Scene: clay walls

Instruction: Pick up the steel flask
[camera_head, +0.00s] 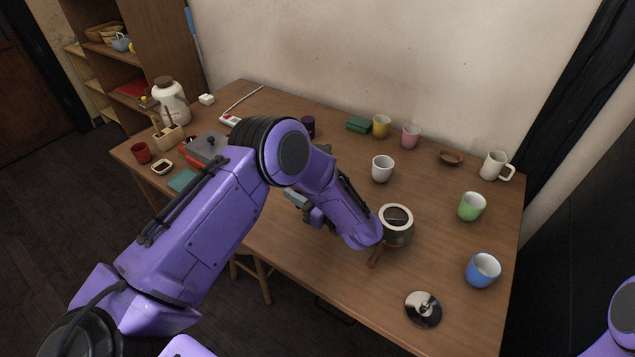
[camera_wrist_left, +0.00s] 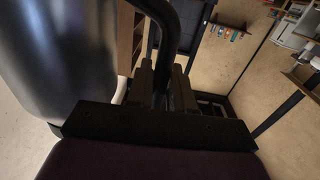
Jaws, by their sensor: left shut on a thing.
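The steel flask (camera_wrist_left: 50,60) fills the left side of the left wrist view as a large, shiny grey body, close to the camera. Its black handle (camera_wrist_left: 168,35) comes down between the fingers of my left gripper (camera_wrist_left: 162,88), which is shut on it. In the head view my purple left arm reaches over the table and bends down near its middle. It hides the flask there, and most of the left gripper. I cannot tell whether the flask touches the table. My right gripper is out of view; only a bit of purple right arm shows at the right edge.
On the wooden table (camera_head: 330,275), a saucepan (camera_head: 397,236) and a white cup (camera_head: 382,170) stand just right of my left arm. A lid (camera_head: 423,310), blue cup (camera_head: 483,271) and green cup (camera_head: 471,207) are further right. A white jug (camera_head: 172,103) stands far left.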

